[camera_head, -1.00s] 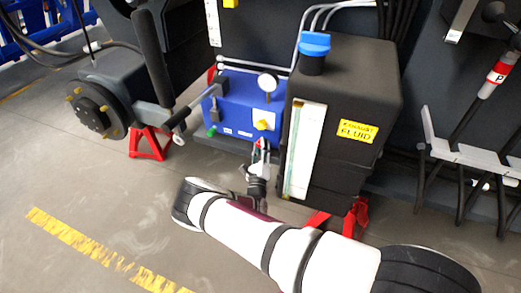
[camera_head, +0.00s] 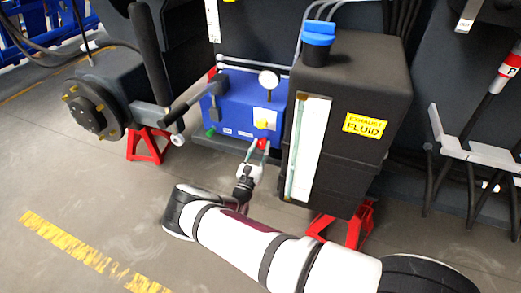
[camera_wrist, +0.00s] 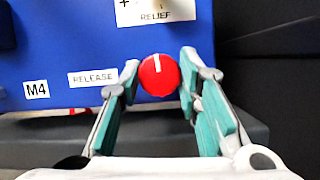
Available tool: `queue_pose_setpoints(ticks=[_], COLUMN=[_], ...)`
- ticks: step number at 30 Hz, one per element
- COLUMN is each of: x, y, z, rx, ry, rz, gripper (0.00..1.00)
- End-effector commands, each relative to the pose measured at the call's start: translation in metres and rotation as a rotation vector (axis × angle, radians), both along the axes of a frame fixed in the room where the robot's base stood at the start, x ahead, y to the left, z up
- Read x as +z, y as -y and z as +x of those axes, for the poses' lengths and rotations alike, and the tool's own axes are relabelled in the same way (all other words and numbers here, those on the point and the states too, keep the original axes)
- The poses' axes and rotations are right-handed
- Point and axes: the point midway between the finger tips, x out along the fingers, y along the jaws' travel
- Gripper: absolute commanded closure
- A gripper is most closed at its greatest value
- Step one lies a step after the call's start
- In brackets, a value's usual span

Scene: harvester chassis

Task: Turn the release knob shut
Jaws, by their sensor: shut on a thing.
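The release knob (camera_wrist: 159,76) is round and red with a white line mark. It sits on the front of the blue hydraulic box, right of the RELEASE label (camera_wrist: 93,77). In the wrist view its mark points nearly straight up. My gripper (camera_wrist: 158,82) has its teal-padded fingers on the left and right sides of the knob, shut on it. In the head view my gripper (camera_head: 257,149) reaches the lower right of the blue box (camera_head: 232,110), and the red knob (camera_head: 263,143) shows at its fingertips.
A yellow knob (camera_head: 264,125) and a gauge (camera_head: 268,80) are above the red knob. A black fluid tank (camera_head: 365,85) stands close on the right. A lever (camera_head: 183,107) sticks out at left. Red stands (camera_head: 148,146) rest on the floor; open floor lies in front.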

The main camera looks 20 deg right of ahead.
Motion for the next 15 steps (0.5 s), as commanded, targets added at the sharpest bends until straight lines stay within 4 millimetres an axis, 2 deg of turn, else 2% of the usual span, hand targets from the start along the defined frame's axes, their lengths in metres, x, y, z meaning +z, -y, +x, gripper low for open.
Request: queue_pose_setpoints(ticks=[15], x=[-0.0016], y=[0.0001], z=[0.0006], rx=[0.0], ry=[0.045], rz=[0.072], gripper=[0.97])
